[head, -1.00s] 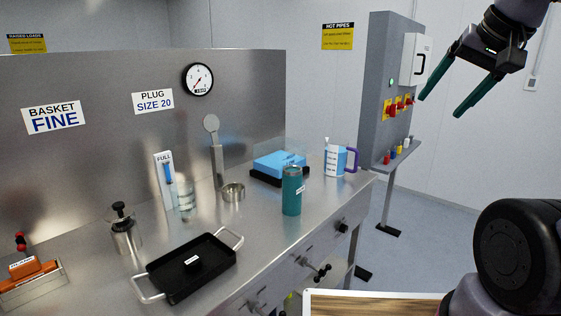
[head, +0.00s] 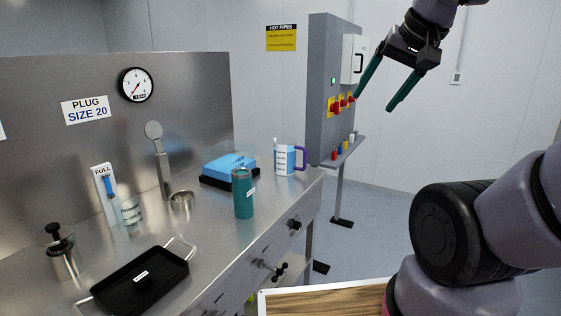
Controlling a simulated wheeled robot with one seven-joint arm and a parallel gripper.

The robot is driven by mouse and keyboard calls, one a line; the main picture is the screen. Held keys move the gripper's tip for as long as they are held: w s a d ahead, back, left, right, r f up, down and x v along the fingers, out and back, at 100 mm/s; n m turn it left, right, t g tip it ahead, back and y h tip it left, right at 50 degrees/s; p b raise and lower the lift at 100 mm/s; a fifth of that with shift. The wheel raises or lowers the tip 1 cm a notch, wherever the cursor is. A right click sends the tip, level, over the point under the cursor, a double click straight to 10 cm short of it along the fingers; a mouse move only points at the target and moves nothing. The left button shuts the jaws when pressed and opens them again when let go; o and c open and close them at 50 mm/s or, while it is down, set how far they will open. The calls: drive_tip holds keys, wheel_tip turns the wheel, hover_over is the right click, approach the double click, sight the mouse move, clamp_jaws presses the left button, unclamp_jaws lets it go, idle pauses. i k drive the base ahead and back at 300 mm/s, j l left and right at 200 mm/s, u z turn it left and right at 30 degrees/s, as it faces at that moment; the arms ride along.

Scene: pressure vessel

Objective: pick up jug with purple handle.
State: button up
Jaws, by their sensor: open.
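The jug with the purple handle (head: 285,160) stands upright at the right end of the steel counter, in the head view. Its body is light blue and white with dark markings, and its purple handle (head: 301,158) points right. My gripper (head: 373,104) is open and empty, up in the air to the right of the jug and higher in the picture. Its two green fingers point down and left, well apart from the jug.
A teal tumbler (head: 243,196) stands in front and left of the jug, and a blue box on a black base (head: 228,168) is left of it. A grey switch panel (head: 325,95) with a small shelf (head: 345,152) rises behind. The counter's front has knobs and valves (head: 277,272).

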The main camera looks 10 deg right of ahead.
sight(285, 148)
drive_tip(key=i+l+u, duration=0.1)
drive_tip(key=l, duration=0.25)
drive_tip(key=i+l+u, duration=0.1)
drive_tip(key=i+l, duration=0.2)
drive_tip(key=i+l+u, duration=0.1)
drive_tip(key=l, duration=0.3)
drive_tip(key=i+l+u, duration=0.1)
drive_tip(key=l, duration=0.25)
drive_tip(key=i+l+u, duration=0.1)
drive_tip(key=i+l, duration=0.15)
drive_tip(key=l, duration=0.15)
drive_tip(key=i+l, duration=0.15)
drive_tip(key=l, duration=0.25)
drive_tip(key=i+l+u, duration=0.15)
drive_tip(key=l, duration=0.25)
drive_tip(key=i+l, duration=0.2)
drive_tip(key=i, duration=0.05)
